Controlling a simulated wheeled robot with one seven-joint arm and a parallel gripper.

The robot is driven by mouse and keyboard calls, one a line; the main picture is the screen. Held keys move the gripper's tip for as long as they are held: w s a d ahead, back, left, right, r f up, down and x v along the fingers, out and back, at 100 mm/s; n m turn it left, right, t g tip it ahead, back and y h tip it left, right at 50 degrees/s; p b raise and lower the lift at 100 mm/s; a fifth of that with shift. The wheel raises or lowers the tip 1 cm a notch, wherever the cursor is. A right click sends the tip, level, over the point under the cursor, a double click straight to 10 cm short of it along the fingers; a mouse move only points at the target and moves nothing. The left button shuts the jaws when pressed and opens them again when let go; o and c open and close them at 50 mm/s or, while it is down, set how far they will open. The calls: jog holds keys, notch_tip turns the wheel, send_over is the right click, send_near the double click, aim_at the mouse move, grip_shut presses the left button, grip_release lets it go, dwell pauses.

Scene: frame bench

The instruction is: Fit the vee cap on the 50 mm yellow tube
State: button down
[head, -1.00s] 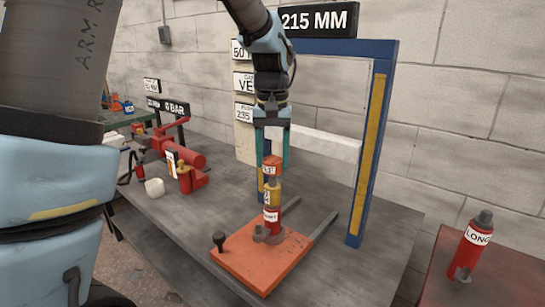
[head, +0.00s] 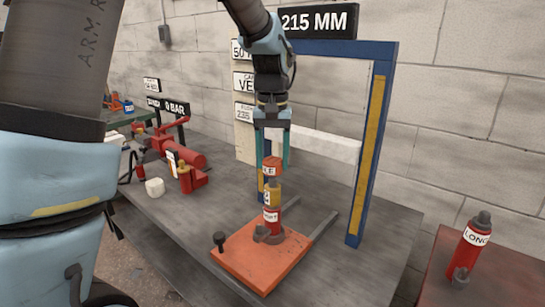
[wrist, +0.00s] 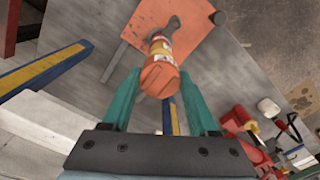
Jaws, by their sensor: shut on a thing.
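My gripper (head: 272,158) points down over the orange base and is shut on the orange vee cap (head: 272,167). In the wrist view the cap (wrist: 158,78) sits between my two teal fingertips (wrist: 160,82), with a dark line across its top face. Directly below it is the yellow tube (head: 273,194), upright on top of the red jack (head: 271,218). The cap lines up with the tube in the head view. I cannot tell whether it is seated or just above it, because the joint is small and partly hidden.
The jack stands on an orange plate (head: 247,262) on the grey bench (head: 338,270). A blue frame (head: 378,140) marked 215 MM stands behind, its right post close by. A red "LONG" jack (head: 468,255) stands right.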

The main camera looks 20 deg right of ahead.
aim_at(273, 160)
jog(key=shift+f+b, duration=1)
jog(key=shift+f, duration=0.9)
jog(key=shift+c, duration=0.4)
grip_release()
jog(key=shift+r, duration=0.1)
notch_tip(273, 160, up, 11)
jog(key=shift+f+b, duration=0.2)
jog(key=shift+b, duration=0.35)
